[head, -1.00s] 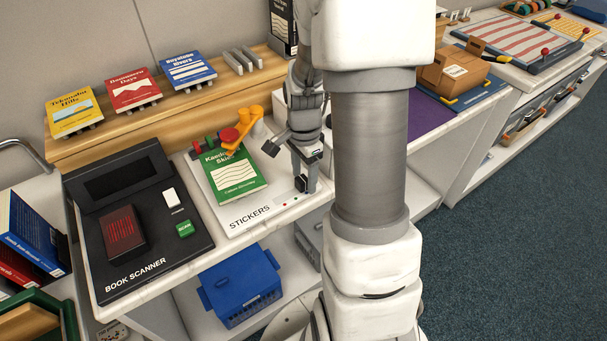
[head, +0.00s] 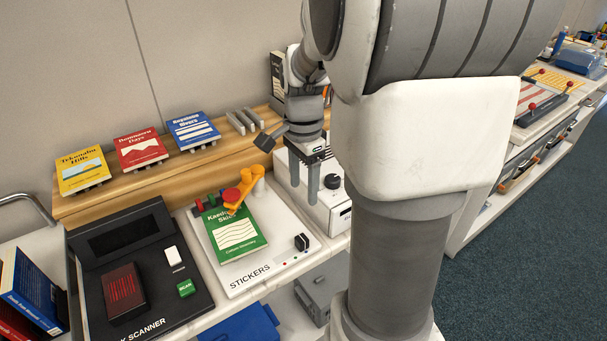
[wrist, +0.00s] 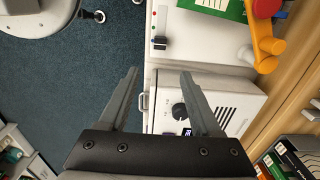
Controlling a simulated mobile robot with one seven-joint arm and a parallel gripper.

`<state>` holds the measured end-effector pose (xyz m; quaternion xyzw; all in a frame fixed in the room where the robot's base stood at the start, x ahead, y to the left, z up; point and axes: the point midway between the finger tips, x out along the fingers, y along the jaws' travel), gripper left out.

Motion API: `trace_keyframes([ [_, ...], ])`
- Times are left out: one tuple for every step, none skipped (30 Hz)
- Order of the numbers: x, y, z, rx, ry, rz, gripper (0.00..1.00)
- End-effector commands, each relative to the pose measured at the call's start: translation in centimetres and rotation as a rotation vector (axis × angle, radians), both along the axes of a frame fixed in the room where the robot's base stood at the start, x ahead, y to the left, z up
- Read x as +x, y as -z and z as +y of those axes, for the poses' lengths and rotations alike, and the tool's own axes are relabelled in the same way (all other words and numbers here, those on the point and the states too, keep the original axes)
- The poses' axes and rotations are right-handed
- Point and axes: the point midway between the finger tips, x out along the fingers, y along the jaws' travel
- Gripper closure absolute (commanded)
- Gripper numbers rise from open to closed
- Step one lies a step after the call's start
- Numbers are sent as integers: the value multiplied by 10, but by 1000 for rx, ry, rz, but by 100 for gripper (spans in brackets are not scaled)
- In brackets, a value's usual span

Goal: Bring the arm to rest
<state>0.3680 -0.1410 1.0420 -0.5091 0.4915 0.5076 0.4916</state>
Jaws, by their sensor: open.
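My gripper (head: 304,188) is open and empty. In the head view it hangs above the counter, in front of a white box with a black knob (head: 332,182), to the right of the sticker station (head: 285,262). In the wrist view my gripper (wrist: 156,90) has its two fingers spread wide with nothing between them. The white box (wrist: 211,100) lies beyond its right finger. My arm stands bent in the right half of the head view and hides part of the counter behind it.
A green book (head: 236,232) lies on the sticker station beside an orange arm (head: 241,188). The book scanner (head: 140,270) is to the left. Yellow (head: 82,170), red (head: 140,150) and blue (head: 193,130) books stand on the wooden shelf. Open floor (head: 545,230) lies at the right.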

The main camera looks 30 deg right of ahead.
Motion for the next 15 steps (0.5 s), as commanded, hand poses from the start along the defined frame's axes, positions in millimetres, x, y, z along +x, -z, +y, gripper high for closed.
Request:
trace_keyframes([
  [0, -6, 0, -1, 0, -2, 35],
  [0, -8, 0, -1, 0, -1, 35],
  [0, -10, 0, 0, 0, 0, 35],
  [0, -11, 0, 0, 0, 1, 35],
  [0, -12, 0, 0, 0, 1, 35],
  [0, -13, 0, 0, 0, 1, 35],
  [0, -13, 0, 0, 0, 1, 35],
  [0, -13, 0, 0, 0, 1, 35],
  [0, -13, 0, 0, 0, 1, 35],
  [0, -13, 0, 0, 0, 1, 35],
  [0, -13, 0, 0, 0, 1, 35],
  [0, -13, 0, 0, 0, 1, 35],
  [0, -13, 0, 0, 0, 1, 35],
  [0, -13, 0, 0, 0, 1, 35],
  [0, -13, 0, 0, 0, 1, 35],
])
